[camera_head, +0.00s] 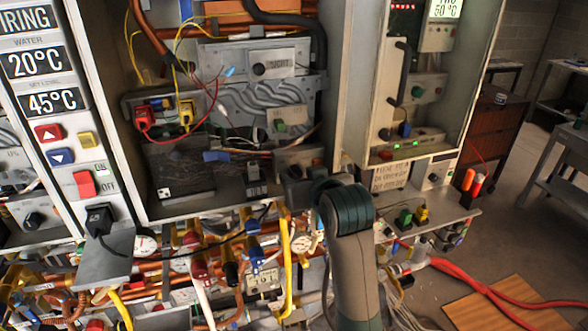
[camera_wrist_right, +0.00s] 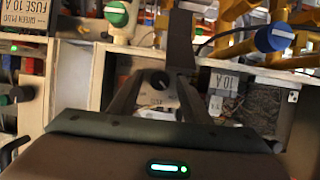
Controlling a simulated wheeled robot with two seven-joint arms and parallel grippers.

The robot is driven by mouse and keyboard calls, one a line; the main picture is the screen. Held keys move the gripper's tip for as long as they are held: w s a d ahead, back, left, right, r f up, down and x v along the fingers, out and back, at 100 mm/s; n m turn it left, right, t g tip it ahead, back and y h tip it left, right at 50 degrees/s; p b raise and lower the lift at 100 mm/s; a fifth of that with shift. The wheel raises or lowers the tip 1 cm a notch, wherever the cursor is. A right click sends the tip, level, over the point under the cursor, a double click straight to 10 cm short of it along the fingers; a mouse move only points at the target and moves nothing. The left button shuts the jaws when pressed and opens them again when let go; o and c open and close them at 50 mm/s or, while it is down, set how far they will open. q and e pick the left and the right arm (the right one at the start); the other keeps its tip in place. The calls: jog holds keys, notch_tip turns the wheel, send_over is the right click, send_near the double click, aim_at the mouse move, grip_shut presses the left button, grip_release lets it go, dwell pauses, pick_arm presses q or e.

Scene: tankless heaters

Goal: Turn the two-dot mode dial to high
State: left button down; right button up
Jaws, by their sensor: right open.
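A dark round dial (camera_wrist_right: 157,80) on a small cream box (camera_wrist_right: 152,98) shows between the fingers of my right gripper (camera_wrist_right: 158,88) in the right wrist view. The fingers stand apart on either side of it; I cannot tell whether they touch it. In the head view my right gripper (camera_head: 298,190) is at the lower right of the open heater cabinet, in front of the cream box (camera_head: 298,156), and hides the dial. Dot marks and the dial's setting are too small to read. My left gripper is not in view.
Pipes and coloured valves (camera_head: 200,265) crowd the space below.

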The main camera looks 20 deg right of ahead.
jog(key=shift+w, duration=0.15)
jog(key=c, duration=1)
jog(key=shift+c, duration=0.2)
